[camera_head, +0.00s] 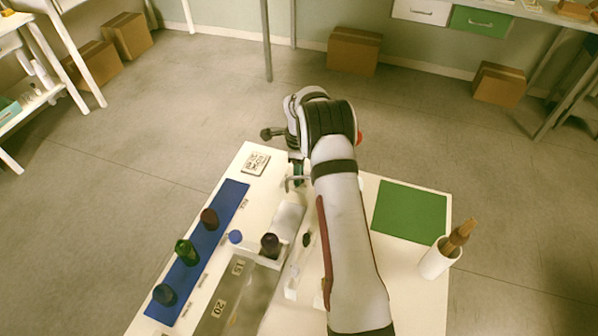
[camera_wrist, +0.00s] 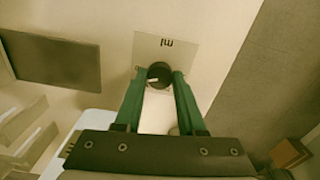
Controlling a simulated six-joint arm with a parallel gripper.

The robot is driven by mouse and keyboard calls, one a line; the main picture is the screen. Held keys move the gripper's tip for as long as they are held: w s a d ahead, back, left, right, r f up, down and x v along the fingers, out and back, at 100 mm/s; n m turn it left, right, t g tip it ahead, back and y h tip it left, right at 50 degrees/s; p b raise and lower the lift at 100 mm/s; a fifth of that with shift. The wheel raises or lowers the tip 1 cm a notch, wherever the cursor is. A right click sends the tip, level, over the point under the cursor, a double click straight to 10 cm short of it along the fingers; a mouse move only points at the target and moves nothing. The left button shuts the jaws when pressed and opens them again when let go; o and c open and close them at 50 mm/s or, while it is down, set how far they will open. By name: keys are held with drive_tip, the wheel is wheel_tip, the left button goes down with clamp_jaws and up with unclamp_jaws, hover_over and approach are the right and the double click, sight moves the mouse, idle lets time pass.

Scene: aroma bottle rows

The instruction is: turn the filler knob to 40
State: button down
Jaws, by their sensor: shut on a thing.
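The filler knob (camera_wrist: 160,70) is a round black knob with a short pale mark. It sits on a pale square plate (camera_wrist: 182,50) marked "ml" in the wrist view. My gripper (camera_wrist: 159,76) has its two green fingers shut on the knob, one on each side. In the head view my gripper (camera_head: 296,182) is low over the far part of the white table, and the arm hides the knob there. I cannot read any number that the knob's mark points to.
A blue strip (camera_head: 222,212) on the left bears several dark bottles. A dark bottle (camera_head: 270,245) and a blue cap (camera_head: 235,237) stand near the middle. A green mat (camera_head: 410,211) lies clear on the right, with a white cup (camera_head: 436,262) of brown sticks beside it.

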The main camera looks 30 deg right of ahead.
drive_tip(key=shift+m, duration=1.6)
drive_tip(key=c, duration=0.5)
unclamp_jaws()
wheel_tip(320, 180, up, 16)
